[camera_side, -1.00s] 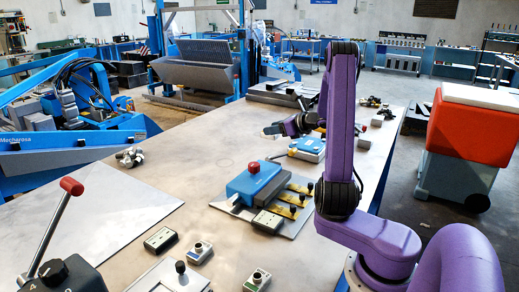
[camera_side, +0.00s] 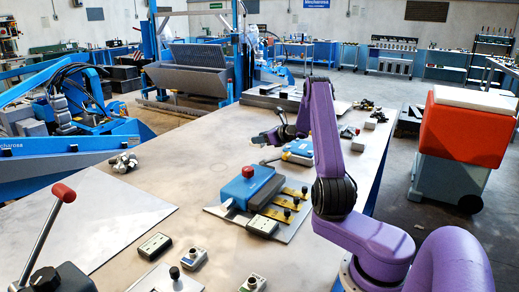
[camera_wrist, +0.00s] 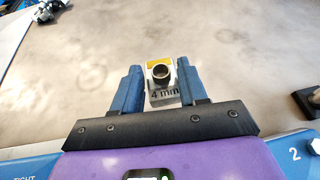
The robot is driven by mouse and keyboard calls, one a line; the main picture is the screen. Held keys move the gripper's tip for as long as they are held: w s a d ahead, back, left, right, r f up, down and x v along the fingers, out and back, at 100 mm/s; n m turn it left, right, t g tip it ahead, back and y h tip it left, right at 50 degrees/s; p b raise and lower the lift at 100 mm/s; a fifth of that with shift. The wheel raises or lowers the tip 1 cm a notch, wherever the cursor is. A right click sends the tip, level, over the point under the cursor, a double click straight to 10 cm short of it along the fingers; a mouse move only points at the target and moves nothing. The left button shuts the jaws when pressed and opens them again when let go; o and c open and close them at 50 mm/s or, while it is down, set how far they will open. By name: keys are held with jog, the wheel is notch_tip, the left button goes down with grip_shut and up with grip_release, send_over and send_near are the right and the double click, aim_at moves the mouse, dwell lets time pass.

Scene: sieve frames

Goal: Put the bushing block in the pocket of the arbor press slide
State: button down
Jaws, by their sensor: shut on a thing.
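My gripper (camera_wrist: 161,82) has its two blue fingers shut on a small grey block marked "4 mm", the bushing block (camera_wrist: 165,97). The block has a dark round bushing with a hole and a yellow patch behind it. In the side view my gripper (camera_side: 268,136) is above the far part of the table; the block is too small there to make out well. A blue unit with a red knob (camera_side: 248,186) stands on a plate nearer the camera, beside yellow strips with black knobs. I cannot tell for sure which part is the arbor press slide or its pocket.
A blue box (camera_side: 299,152) is close to my gripper. A metal cluster (camera_side: 124,162) lies at the table's left edge. A red-knobbed lever (camera_side: 50,228) and small boxes (camera_side: 194,257) are at the front. The table left of my gripper is bare.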

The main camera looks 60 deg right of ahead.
jog(key=shift+w+d+f, duration=0.3)
jog(key=shift+w+f, duration=0.1)
jog(key=shift+f, duration=0.15)
jog(key=shift+w+d+f, duration=0.3)
jog(key=shift+w+f, duration=0.05)
jog(key=shift+f, duration=1.75)
jog(key=shift+f, duration=0.15)
jog(key=c, duration=0.6)
grip_release()
